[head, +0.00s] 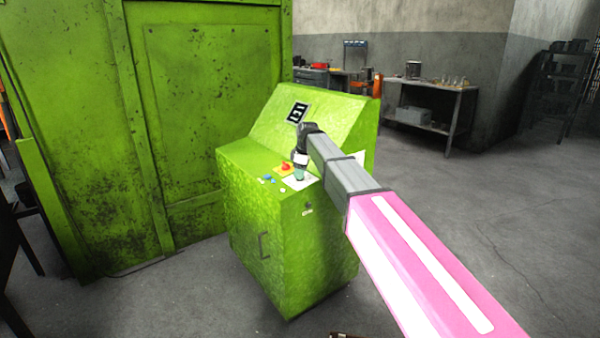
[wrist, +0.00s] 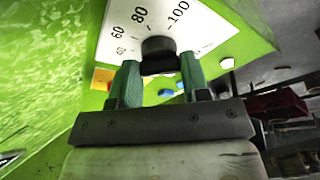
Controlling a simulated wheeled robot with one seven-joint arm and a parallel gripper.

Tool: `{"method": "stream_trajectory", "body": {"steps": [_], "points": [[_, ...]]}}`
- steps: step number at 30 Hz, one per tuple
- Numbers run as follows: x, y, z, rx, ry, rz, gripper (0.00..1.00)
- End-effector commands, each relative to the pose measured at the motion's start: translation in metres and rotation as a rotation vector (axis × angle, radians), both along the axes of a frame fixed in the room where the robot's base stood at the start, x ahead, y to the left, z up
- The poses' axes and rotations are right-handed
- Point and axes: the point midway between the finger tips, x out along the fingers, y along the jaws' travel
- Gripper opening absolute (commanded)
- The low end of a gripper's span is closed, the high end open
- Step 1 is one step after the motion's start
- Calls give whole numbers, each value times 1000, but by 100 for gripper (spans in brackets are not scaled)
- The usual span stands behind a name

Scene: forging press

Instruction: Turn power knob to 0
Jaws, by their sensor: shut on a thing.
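The power knob (wrist: 158,46) is black and sits on a white dial plate (wrist: 105,42) printed with 60, 80 and 100 and a partly hidden lower number. Its pointer direction cannot be told. My gripper (wrist: 160,72) has its two green fingers on either side of the knob and is shut on it. In the head view my gripper (head: 300,173) points down at the white plate (head: 306,183) on top of the green control cabinet (head: 258,215). The knob is hidden there behind my gripper.
A red button (head: 285,166) on a yellow base and several small blue and white buttons (head: 268,179) lie just left of my gripper. A sloped panel with a black display (head: 298,112) rises behind. A large green press wall (head: 190,110) stands left. Floor at right is clear.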

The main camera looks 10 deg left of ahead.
Motion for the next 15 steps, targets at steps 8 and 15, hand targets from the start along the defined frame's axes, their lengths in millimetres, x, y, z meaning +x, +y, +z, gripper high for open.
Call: {"method": "stream_trajectory", "body": {"steps": [8, 15], "points": [[3, 1, 1, -30, 27, 259, 19], [4, 2, 1, -54, 47, 456, 19]]}}
